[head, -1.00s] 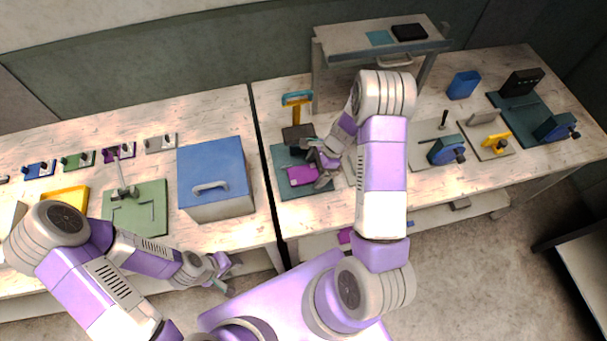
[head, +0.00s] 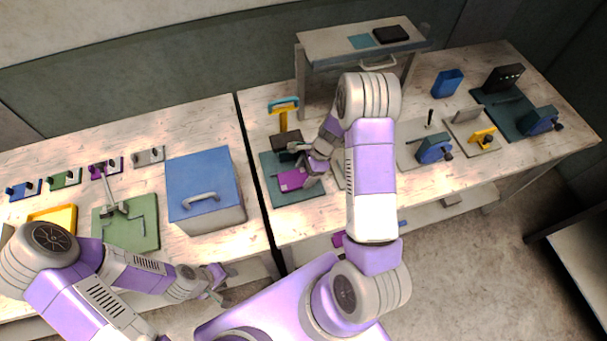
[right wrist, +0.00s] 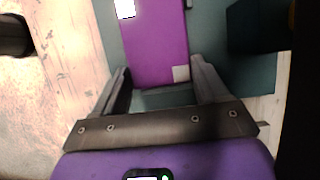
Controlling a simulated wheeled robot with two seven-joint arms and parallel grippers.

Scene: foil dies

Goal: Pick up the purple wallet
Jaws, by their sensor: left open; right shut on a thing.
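The purple wallet (head: 291,180) is a flat rectangle over the dark teal mat (head: 284,200) in the head view. It also shows in the right wrist view (right wrist: 157,40), with pale patches at two corners. My right gripper (head: 304,177) is at the wallet's right side, shut on it. In the right wrist view the two fingers (right wrist: 160,82) stand on either side of the wallet's near end. I cannot tell whether the wallet touches the mat. My left gripper (head: 219,284) is open and empty, in front of the left table's edge.
A black block and a blue-and-yellow handled tool (head: 284,112) stand behind the wallet. A blue-lidded box (head: 204,180) is to the left, across the gap between tables. A raised shelf (head: 340,45) stands behind. Small vises and fixtures (head: 436,147) occupy the right.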

